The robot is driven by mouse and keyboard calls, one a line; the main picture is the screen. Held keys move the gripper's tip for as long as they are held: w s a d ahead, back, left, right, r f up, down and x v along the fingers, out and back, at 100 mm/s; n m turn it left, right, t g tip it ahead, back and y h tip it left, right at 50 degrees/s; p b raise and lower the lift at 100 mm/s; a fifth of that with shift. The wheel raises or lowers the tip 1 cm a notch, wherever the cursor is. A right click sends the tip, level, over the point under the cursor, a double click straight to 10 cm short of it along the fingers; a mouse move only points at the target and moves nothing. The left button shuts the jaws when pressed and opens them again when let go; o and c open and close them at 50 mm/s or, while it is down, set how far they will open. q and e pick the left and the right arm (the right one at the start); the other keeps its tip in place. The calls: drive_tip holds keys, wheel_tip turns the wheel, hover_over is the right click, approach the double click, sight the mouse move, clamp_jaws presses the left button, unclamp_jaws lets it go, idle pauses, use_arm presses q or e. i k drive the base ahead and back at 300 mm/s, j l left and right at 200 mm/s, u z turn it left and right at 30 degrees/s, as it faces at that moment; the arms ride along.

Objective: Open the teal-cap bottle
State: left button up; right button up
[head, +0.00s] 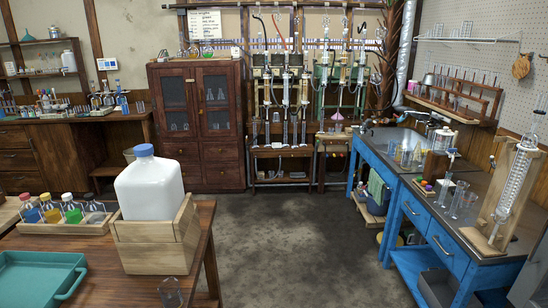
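Several small clear bottles with coloured contents stand in a wooden rack (65,228) on the brown table at the lower left. A large white jug (149,188) with a blue cap (143,150) stands upright in a wooden crate (150,258) to the right of the rack. Neither of my grippers is in view.
A teal tray (80,268) lies in front of the rack, and an empty glass (171,292) stands near the table's front edge. A blue workbench (428,233) with glassware is on the right. The grey floor (300,245) between is clear.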

sight(124, 105)
drive_tip(key=i+l+z, duration=0.45)
drive_tip(key=i+z, duration=0.2)
drive_tip(key=i, duration=0.2)
